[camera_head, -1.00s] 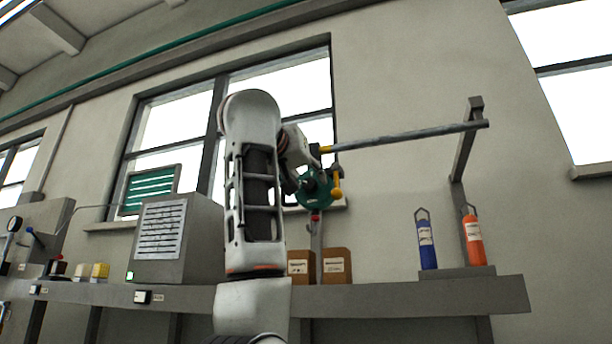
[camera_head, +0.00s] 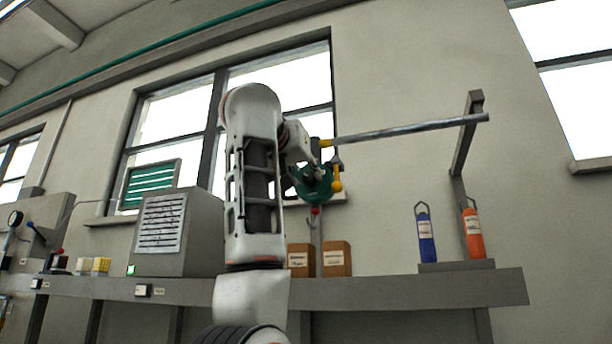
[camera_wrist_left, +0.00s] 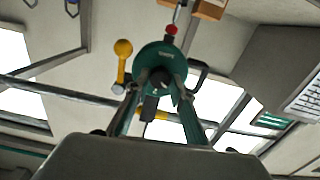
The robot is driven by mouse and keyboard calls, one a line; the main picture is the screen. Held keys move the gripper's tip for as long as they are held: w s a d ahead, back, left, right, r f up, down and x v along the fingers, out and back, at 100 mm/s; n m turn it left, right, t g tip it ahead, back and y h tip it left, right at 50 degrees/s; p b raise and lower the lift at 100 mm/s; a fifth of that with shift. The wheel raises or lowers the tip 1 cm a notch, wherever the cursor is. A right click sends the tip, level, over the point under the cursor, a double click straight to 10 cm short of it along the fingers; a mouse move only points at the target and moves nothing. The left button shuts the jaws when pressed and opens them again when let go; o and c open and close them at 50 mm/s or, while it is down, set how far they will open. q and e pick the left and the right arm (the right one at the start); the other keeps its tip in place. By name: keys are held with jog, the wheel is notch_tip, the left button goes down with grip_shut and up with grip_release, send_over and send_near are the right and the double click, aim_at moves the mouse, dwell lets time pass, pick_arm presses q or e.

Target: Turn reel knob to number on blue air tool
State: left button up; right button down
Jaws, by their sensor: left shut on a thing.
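The green reel (camera_head: 316,190) hangs below a grey rod, with a yellow ball-ended lever at its right. In the left wrist view the reel (camera_wrist_left: 158,58) is a green disc with a dark knob (camera_wrist_left: 160,76) at its centre. My left gripper (camera_wrist_left: 159,84) is shut on this knob; its fingers partly cover it. In the head view my own arm hides much of the grip. The blue air tool (camera_head: 425,243) stands at the right with a white label; its number is too small to read. My right gripper is not in view.
An orange tool (camera_head: 473,236) stands beside the blue one on the grey shelf (camera_head: 400,290). Two brown boxes (camera_head: 337,259) sit below the reel. A grey cabinet (camera_head: 203,235) stands left of my arm. The grey rod (camera_head: 410,130) runs right to a bracket.

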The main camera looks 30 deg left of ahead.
pick_arm(q)
jog(key=m+b, duration=0.1)
jog(key=m, duration=0.4)
jog(key=shift+b, duration=0.35)
jog(key=m+b, duration=0.1)
jog(key=m, duration=0.4)
jog(key=shift+m, duration=0.3)
jog(key=o, duration=1.1)
jog(key=shift+o, duration=0.2)
jog(key=v, duration=1.2)
jog(key=shift+f, duration=0.1)
